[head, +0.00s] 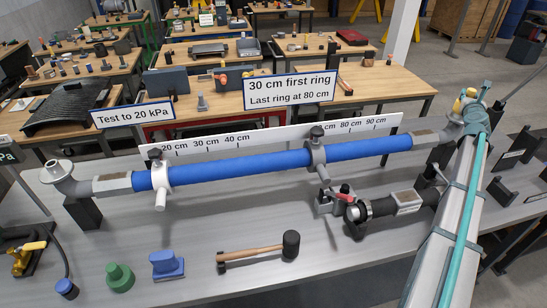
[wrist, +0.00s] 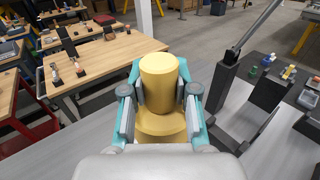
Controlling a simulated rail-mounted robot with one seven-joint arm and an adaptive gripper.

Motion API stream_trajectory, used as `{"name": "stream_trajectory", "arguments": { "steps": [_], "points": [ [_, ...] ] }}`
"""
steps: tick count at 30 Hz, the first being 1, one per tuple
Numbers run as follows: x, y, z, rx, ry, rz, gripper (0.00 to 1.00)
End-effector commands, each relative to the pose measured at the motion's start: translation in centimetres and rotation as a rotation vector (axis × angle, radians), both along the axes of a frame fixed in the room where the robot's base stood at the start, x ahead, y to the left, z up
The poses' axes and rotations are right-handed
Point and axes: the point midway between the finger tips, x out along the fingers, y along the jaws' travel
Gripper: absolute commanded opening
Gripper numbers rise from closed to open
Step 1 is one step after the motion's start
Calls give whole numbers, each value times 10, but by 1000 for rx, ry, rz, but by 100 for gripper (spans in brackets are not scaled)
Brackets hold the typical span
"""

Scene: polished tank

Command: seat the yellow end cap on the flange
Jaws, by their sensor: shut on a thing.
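The yellow end cap (wrist: 160,82) is a rounded cylinder with a wider base, upright between my fingers in the wrist view. My gripper (wrist: 160,104) is shut on it, with grey pads at its left and right sides. In the head view the cap (head: 457,107) shows as a small patch beside my teal gripper (head: 471,106), just above the grey elbow flange (head: 451,129) at the right end of the blue pipe (head: 245,168). My arm hides part of that end. I cannot tell whether the cap touches the flange, which is hidden in the wrist view.
Another elbow flange (head: 63,178) stands at the pipe's left end. A green cap (head: 119,277), a blue block (head: 167,265) and a mallet (head: 262,250) lie on the front of the grey bench (head: 330,275). A dark valve assembly (head: 385,207) stands right of centre.

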Motion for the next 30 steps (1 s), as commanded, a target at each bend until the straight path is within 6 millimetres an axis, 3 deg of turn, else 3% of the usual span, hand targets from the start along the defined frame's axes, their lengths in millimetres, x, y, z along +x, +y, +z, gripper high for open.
{"name": "stream_trajectory", "arguments": {
  "steps": [30],
  "points": [
    [0,0,-11,0,0,0,0]
  ]
}}
